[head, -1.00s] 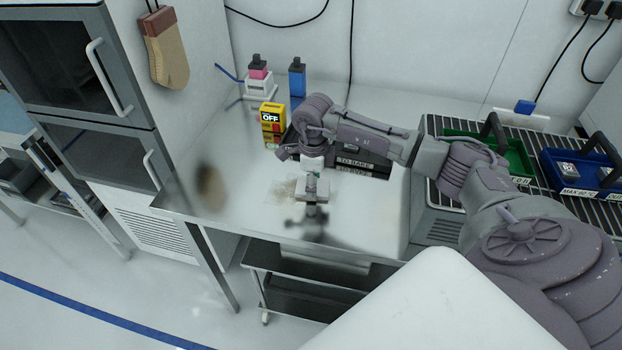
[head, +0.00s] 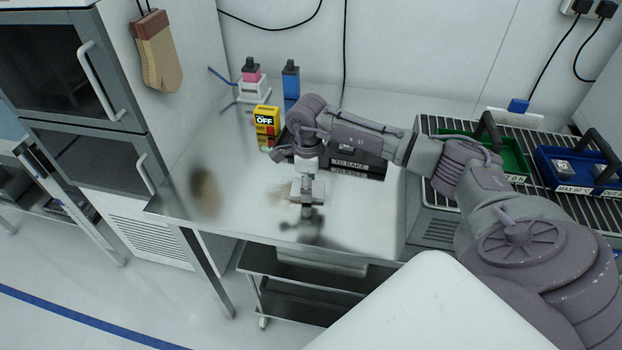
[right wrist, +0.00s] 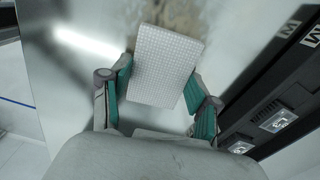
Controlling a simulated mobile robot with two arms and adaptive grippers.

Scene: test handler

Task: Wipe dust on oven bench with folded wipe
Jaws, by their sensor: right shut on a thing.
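The folded wipe (right wrist: 166,65) is a white, textured flat pad in the right wrist view; it also shows small in the head view (head: 302,190). My right gripper (right wrist: 160,86) is shut on it, with one teal-lined finger at each side. The wipe is at or just over the shiny metal oven bench (head: 235,215); I cannot tell whether it touches. A brownish dust patch (right wrist: 182,10) lies just beyond the wipe, and the pad hides part of it. My left gripper is not in view.
Black labelled holders (head: 360,165) stand close to the right of the wipe. A rack with a green tray (head: 509,160) and blue tray (head: 548,180) is farther right.

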